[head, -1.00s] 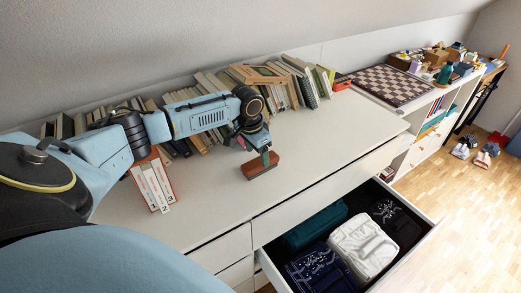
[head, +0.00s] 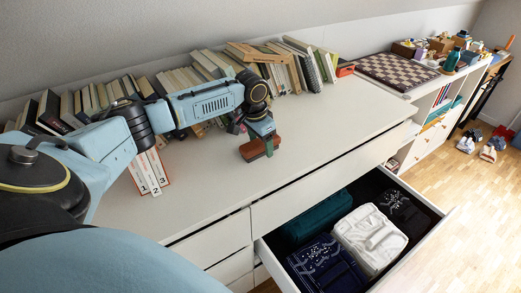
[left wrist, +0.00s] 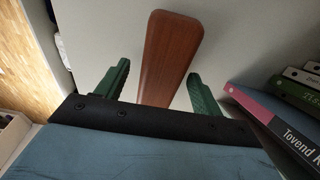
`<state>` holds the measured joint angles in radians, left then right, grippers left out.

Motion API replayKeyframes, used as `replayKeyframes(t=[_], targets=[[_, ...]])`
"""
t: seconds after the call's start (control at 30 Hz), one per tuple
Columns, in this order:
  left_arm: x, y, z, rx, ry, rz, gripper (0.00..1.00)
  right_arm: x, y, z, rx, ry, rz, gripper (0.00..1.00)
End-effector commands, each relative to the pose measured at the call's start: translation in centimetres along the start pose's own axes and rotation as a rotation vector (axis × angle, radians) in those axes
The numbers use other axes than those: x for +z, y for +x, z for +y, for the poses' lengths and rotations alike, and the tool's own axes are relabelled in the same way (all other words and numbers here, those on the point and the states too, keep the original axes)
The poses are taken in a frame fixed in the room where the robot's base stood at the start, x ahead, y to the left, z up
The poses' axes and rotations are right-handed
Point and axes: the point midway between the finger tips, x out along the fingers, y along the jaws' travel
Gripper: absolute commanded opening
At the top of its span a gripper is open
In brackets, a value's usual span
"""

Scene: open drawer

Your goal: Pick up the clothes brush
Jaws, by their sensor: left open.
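The clothes brush (head: 252,151) has a reddish-brown wooden top and lies on the white dresser top, in front of the row of books. My left gripper (head: 263,137) is above it and partly covers it in the head view. In the left wrist view the brush (left wrist: 168,55) is a long wooden shape running between the two green fingers of the open left gripper (left wrist: 158,72). There is a gap on each side, and no contact is visible. The brush's underside is hidden. My right gripper is not in view.
Books (head: 290,75) line the wall behind; numbered white-and-red binders (head: 149,172) stand left. A book with a pink band (left wrist: 262,108) is close right of the gripper in the wrist view. An open drawer (head: 440,222) with folded clothes is below. The dresser top (head: 325,135) right of the brush is clear.

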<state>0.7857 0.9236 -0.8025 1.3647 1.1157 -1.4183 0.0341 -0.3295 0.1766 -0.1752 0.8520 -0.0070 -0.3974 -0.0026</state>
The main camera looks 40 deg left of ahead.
Motion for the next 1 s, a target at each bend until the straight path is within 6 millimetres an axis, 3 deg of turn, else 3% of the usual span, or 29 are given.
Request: replayKeyframes(t=[0.27,0.67,1.0], targets=[[0.0,0.0,0.0,-0.001,0.000,0.001,0.67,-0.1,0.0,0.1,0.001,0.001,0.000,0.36],[0.0,0.0,0.0,-0.001,0.000,0.001,0.17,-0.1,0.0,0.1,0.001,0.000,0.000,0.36],[-0.2,-1.0,0.0,-0.001,0.000,0.004,0.17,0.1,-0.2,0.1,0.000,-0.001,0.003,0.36]])
